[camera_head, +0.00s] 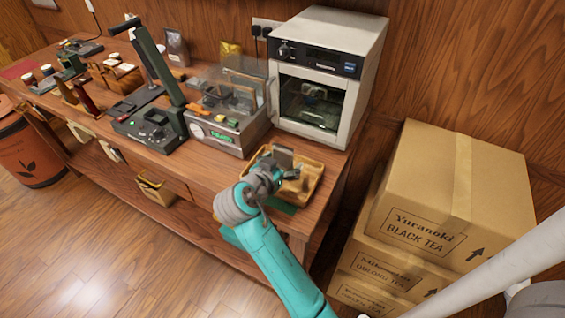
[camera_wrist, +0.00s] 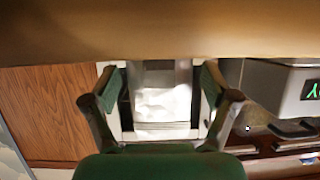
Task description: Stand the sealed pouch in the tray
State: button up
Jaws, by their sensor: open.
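A pale silver-white pouch (camera_wrist: 162,104) shows between the two fingers of my gripper in the wrist view, with a gap visible on each side. In the head view, a grey upright shape that looks like the pouch (camera_head: 282,155) shows at my gripper (camera_head: 284,172), over the tan tray (camera_head: 307,183). The tray sits at the right end of the bench, in front of the white oven. My gripper (camera_wrist: 164,118) is open around the pouch. My gripper partly covers the pouch and tray, so I cannot tell exactly how the pouch's base meets the tray floor.
The white oven (camera_head: 330,70) stands just behind the tray. A sealing machine with a clear lid (camera_head: 226,120) is to its left, and a dark green lever press (camera_head: 155,115) further left. Stacked cardboard boxes (camera_head: 440,200) stand right of the bench. Floor at lower left is clear.

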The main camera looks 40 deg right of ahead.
jog(key=v, duration=1.2)
jog(key=shift+r, duration=0.15)
